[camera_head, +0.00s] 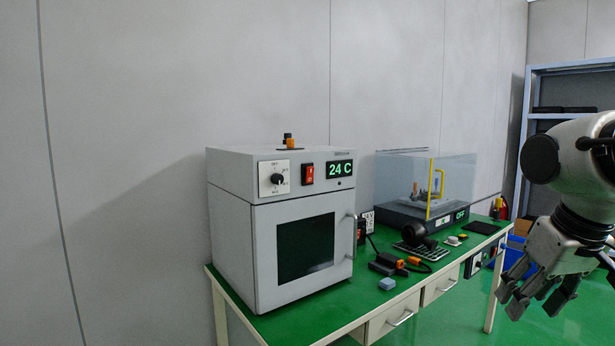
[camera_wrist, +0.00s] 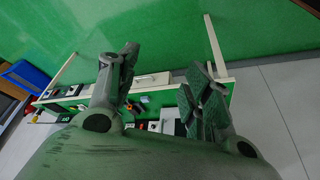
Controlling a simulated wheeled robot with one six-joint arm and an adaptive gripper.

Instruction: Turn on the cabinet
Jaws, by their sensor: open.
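The cabinet (camera_head: 225,240) is a white-grey box on the left end of the green table, in the head view. Its front has a dark door window (camera_head: 305,247), a black dial (camera_head: 278,179), a red rocker switch (camera_head: 307,174) and a display (camera_head: 340,169) reading "24 C". The door is closed. I cannot tell the switch's position. My gripper (camera_head: 535,295) is open and empty at the right edge, well apart from the cabinet. Its two fingers also show in the wrist view (camera_wrist: 165,95), above the floor and table.
A clear-covered device (camera_head: 430,180) with a yellow handle and an "OFF" display stands at the table's back right. Black and orange tools (camera_head: 390,264) and a small blue block (camera_head: 387,284) lie before it. A blue shelf (camera_head: 565,68) stands behind my arm.

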